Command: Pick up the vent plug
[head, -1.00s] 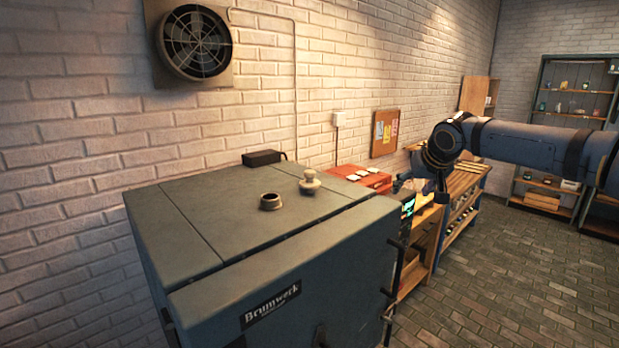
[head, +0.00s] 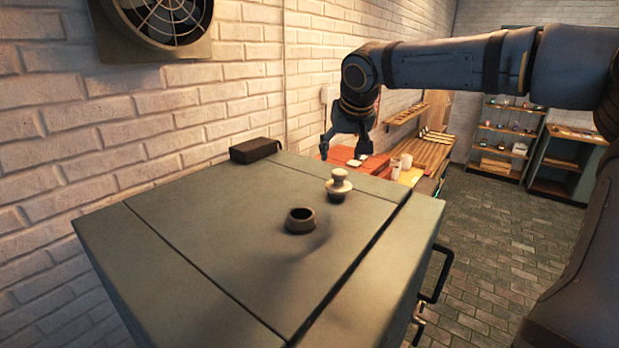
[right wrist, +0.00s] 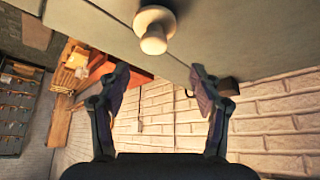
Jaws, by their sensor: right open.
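The vent plug (head: 339,184), a pale knob with a round head on a wider base, stands upright on the grey kiln top (head: 190,225). It sits just behind and to the right of the open vent collar (head: 300,220). My right gripper (head: 345,146) hangs above the back of the kiln, past the plug, open and empty. In the right wrist view the vent plug (right wrist: 154,40) shows at the top, beyond the gap between the open fingertips of the right gripper (right wrist: 159,76), and untouched. My left gripper is out of view.
A small black box (head: 255,150) lies at the kiln's back edge by the brick wall. A wall fan (head: 165,20) hangs above left. Red drawers (head: 375,164) and a workbench stand behind the kiln.

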